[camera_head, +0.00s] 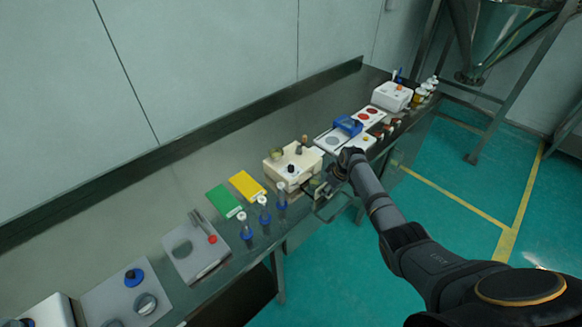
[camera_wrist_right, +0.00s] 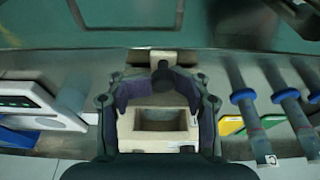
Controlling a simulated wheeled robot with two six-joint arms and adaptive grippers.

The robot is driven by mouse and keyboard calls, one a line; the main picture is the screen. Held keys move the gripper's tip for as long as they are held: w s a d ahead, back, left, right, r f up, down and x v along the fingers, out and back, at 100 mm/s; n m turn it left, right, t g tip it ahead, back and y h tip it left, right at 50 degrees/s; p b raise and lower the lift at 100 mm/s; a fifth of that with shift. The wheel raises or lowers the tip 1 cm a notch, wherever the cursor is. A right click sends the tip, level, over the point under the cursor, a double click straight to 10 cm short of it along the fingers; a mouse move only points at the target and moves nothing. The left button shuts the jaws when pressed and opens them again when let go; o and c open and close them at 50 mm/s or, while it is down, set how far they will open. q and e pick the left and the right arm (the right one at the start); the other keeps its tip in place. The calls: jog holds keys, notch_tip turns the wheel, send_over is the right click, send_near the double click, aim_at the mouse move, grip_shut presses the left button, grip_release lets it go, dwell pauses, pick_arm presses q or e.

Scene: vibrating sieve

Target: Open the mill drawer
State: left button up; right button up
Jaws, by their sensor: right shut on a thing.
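My right gripper (camera_head: 319,189) is at the mill's front right side, over the bench edge. In the right wrist view, the gripper (camera_wrist_right: 160,84) has its curved fingers either side of a dark knob (camera_wrist_right: 162,76) and is shut on it. A cream part with a rectangular hollow (camera_wrist_right: 160,119) lies between the fingers, seemingly the mill drawer. How far it stands out I cannot tell. My left gripper is not in view.
The floor in front of the bench is clear.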

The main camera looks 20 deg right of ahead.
jog(key=shift+s+a+p, duration=0.15)
jog(key=shift+s+p, duration=0.2)
jog(key=shift+s, duration=0.05)
jog(key=shift+f, duration=0.15)
jog(key=shift+w+a+b, duration=0.1)
jog(key=shift+w+b, duration=0.25)
jog(key=shift+b, duration=0.05)
jog(key=o, duration=0.5)
jog(key=shift+c, duration=0.2)
jog(key=shift+a, duration=0.1)
